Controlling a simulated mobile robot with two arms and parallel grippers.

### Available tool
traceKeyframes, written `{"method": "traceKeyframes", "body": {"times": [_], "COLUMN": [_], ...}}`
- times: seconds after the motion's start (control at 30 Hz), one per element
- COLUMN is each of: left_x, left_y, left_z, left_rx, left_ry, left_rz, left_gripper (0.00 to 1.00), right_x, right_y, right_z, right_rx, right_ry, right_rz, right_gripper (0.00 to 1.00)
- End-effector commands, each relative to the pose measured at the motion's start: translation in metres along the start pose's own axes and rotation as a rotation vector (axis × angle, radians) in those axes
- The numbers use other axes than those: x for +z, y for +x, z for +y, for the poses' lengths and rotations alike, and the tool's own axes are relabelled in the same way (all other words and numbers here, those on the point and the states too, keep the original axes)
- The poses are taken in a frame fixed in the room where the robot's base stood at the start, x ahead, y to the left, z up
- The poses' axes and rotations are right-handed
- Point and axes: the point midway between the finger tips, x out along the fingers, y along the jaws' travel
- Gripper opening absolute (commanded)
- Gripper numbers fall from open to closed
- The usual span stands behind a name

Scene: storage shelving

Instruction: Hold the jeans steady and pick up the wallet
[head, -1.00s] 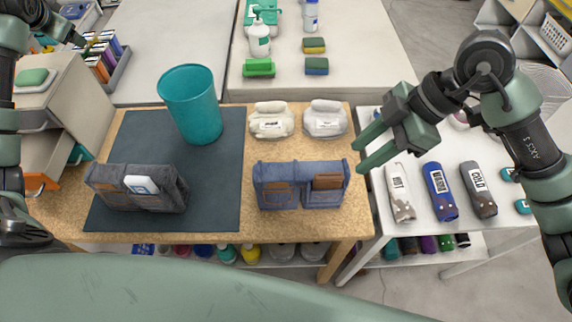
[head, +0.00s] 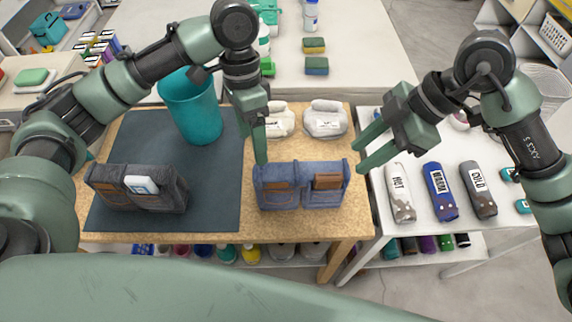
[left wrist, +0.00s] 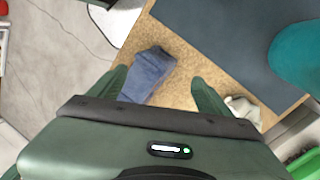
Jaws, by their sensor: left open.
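Blue folded jeans (head: 300,195) stand on the wooden tabletop, right of the dark mat. A brown wallet (head: 327,182) sticks up from their right pocket; a brown patch (head: 277,193) shows on their left half. My left gripper (head: 261,152) points down by the jeans' back left end, seen edge-on in the head view. In the left wrist view it is open, its fingers spread with the jeans (left wrist: 148,75) between and below them. Contact cannot be told. My right gripper (head: 358,160) is open and empty, to the right of the jeans near the table's right edge.
Dark grey jeans (head: 110,190) holding a white-blue item (head: 142,185) stand on the dark mat (head: 215,190), with a teal bin (head: 190,110) behind. Two pale bundles (head: 325,120) lie behind the blue jeans. Labelled rolls (head: 440,192) lie on the white right table.

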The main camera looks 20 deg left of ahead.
Motion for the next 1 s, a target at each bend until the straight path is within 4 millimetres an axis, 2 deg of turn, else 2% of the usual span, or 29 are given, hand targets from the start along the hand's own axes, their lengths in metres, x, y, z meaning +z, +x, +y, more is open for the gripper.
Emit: {"method": "traceKeyframes", "body": {"times": [0.03,0.1,0.2,0.37,0.57,0.8,1.0], "left_x": [-0.011,-0.023,-0.037,-0.051,-0.054,-0.056,-0.058], "left_y": [0.024,0.042,0.058,0.069,0.088,0.124,0.141], "left_z": [0.015,0.023,0.033,0.043,0.040,0.031,0.026], "left_rx": [-0.050,-0.114,-0.182,-0.240,-0.250,-0.249,-0.250], "left_ry": [0.116,0.219,0.323,0.409,0.421,0.420,0.420], "left_rz": [-0.030,-0.030,-0.013,0.012,0.017,0.016,0.020], "left_gripper": [0.79,0.79,0.79,0.79,0.79,0.79,0.79], "right_x": [0.000,0.000,0.000,0.000,0.000,0.000,0.000], "right_y": [0.000,0.000,0.000,0.000,0.000,0.000,0.000], "right_z": [0.000,0.000,0.000,0.000,0.000,0.000,0.000], "right_rx": [0.000,0.000,0.000,0.000,0.000,0.000,0.000], "right_ry": [0.000,0.000,0.000,0.000,0.000,0.000,0.000], "right_rz": [0.000,0.000,0.000,0.000,0.000,0.000,0.000], "right_gripper": [0.36,0.36,0.36,0.36,0.36,0.36,0.36]}}
